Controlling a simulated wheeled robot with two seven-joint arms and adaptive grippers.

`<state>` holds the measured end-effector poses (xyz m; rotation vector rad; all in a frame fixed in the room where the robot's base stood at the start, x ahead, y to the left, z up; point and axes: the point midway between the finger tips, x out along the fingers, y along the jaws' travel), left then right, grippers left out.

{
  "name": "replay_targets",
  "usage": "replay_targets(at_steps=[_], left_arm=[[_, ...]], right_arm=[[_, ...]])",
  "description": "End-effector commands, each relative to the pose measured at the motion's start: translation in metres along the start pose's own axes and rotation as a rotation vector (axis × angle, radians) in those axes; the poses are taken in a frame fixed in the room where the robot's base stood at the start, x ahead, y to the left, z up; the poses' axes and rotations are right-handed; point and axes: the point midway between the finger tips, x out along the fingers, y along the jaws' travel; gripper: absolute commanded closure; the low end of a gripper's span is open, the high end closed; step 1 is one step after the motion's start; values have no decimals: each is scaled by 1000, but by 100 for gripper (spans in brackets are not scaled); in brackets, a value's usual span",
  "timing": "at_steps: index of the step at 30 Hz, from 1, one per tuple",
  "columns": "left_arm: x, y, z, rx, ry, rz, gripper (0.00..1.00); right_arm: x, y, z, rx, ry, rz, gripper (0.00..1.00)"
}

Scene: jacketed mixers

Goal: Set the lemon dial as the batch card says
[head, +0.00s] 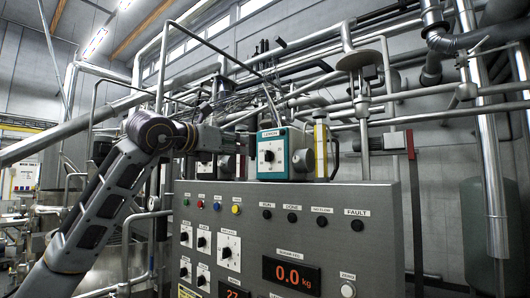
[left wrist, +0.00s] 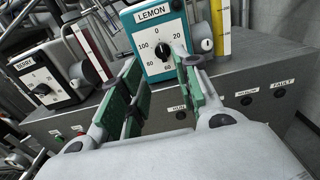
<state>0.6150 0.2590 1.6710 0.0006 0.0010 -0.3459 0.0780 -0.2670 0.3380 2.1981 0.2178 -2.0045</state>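The lemon dial is a white face with a black knob on a teal box labelled LEMON (head: 272,153), above the grey panel. In the left wrist view the lemon dial (left wrist: 162,49) shows 0 at the top, 20 at right, 60 and 80 below and 100 at left. Where its knob points is too small to tell. My left gripper (left wrist: 158,70) is open and empty, its green-padded fingers apart below and in front of the dial. In the head view my left gripper (head: 212,139) is left of the box. My right gripper is out of view. I see no readable batch card.
A black box with a BERRY dial (left wrist: 42,83) stands left of the lemon box. A yellow-and-white column (head: 321,147) stands close on its right. The grey control panel (head: 365,255) has lamps, knobs and a red 0.0 kg display (head: 291,274). Pipes crowd behind.

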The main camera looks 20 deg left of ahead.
Motion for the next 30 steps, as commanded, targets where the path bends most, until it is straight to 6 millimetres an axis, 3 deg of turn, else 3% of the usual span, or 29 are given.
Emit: replay_targets(at_steps=[8,14,30], left_arm=[[4,0,0,-1,0,-2,68],[17,-1,1,-2,0,-4,68],[86,-2,2,-2,1,-4,68]], right_arm=[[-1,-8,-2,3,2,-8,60],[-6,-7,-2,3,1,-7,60],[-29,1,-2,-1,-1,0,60]])
